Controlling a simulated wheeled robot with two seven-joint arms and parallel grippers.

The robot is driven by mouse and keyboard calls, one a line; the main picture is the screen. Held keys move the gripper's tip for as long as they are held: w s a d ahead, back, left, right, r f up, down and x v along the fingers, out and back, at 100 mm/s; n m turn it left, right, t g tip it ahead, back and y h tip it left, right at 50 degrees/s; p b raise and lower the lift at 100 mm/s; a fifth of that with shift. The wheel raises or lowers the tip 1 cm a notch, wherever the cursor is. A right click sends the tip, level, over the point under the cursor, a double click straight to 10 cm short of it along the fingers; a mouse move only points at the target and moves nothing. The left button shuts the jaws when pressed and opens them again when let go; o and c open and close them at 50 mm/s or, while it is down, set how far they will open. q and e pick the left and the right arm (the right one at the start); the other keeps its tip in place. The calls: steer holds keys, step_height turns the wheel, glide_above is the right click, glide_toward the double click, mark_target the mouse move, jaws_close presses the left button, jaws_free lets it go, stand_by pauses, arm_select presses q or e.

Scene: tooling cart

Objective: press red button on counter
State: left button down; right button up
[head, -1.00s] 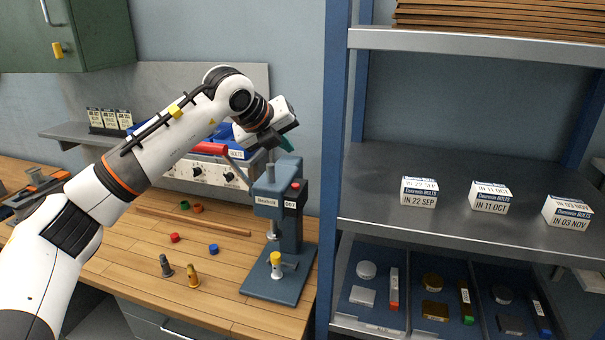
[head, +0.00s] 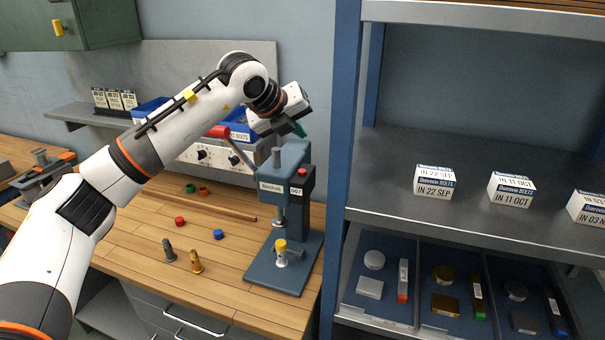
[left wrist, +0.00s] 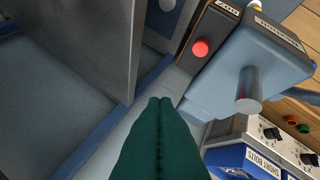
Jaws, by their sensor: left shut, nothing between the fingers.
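The red button (head: 303,171) sits on top of a dark box with a small number display (head: 296,190), the counter, on the right side of the blue-grey bench press (head: 287,225). In the left wrist view the red button (left wrist: 200,48) shows as a round red disc above the fingertips and slightly right. My left gripper (head: 299,130) is shut and empty, in the air above the button and apart from it. Its green fingers (left wrist: 160,105) are together in the left wrist view. My right gripper is not in view.
The press's red-handled lever (head: 219,131) and round post (head: 276,157) stand left of the counter. A blue shelf upright (head: 340,150) rises close on the right. Boxes (head: 435,181) stand on the shelf.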

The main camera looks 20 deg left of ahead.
arm_select(q)
steer(key=b, duration=0.3)
glide_above(302, 172)
steer(key=f, duration=0.5)
steer(key=shift+s+a+f, duration=0.3)
steer(key=shift+a, duration=0.05)
steer(key=shift+f+b, duration=0.4)
steer(key=shift+f, duration=0.15)
steer(key=shift+r, duration=0.1)
stand_by(0.7)
steer(key=shift+f+b, duration=0.45)
steer(key=shift+b, duration=0.1)
steer(key=shift+f+b, duration=0.45)
steer(key=shift+b, duration=0.1)
stand_by(0.5)
steer(key=shift+r, duration=0.1)
steer(key=shift+r+p, duration=0.35)
steer(key=shift+r, duration=0.4)
